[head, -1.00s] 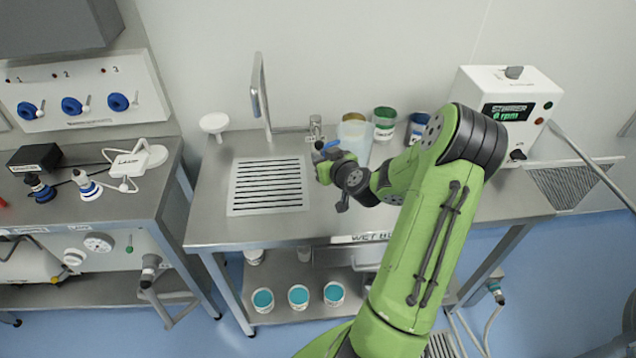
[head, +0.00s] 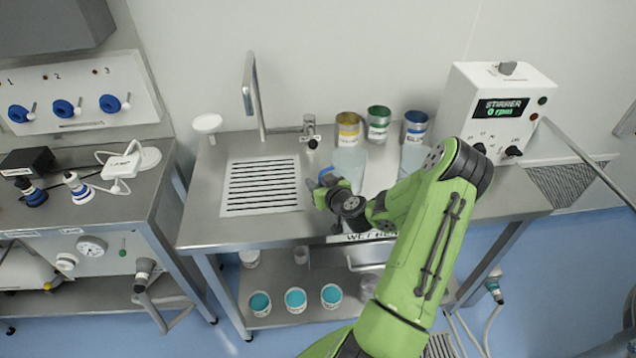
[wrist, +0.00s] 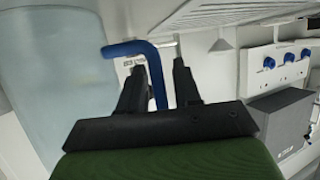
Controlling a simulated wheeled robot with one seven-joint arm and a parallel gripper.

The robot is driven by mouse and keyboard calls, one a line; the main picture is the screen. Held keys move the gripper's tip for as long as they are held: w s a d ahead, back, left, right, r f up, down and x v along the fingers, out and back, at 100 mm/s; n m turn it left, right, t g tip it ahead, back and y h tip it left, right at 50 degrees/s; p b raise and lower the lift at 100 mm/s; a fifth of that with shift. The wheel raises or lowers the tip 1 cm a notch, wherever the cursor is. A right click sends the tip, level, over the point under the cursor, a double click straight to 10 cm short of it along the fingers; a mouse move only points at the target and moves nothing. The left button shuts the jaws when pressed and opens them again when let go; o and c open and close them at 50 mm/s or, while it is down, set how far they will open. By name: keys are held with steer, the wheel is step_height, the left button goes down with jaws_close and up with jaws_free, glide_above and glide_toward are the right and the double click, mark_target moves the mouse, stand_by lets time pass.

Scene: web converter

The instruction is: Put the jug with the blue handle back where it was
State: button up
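The jug with the blue handle (head: 349,163) is pale and translucent. It appears upright on the steel bench, right of the drain grate and in front of the yellow-labelled can. My gripper (head: 322,185) is at its left side, by the blue handle (head: 328,171). In the wrist view the jug (wrist: 55,85) fills the left and its handle (wrist: 158,82) runs down between the two black fingers of my gripper (wrist: 160,70). The fingers are apart, with a visible gap beside the handle. The jug's base is partly hidden by my arm.
A second pale jug (head: 412,158) stands to the right, partly behind my arm. Yellow (head: 348,130), green (head: 378,124) and blue (head: 415,127) cans line the wall. The stirrer (head: 500,110) is right.

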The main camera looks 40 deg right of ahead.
steer(key=shift+o, duration=0.5)
steer(key=shift+r, duration=0.1)
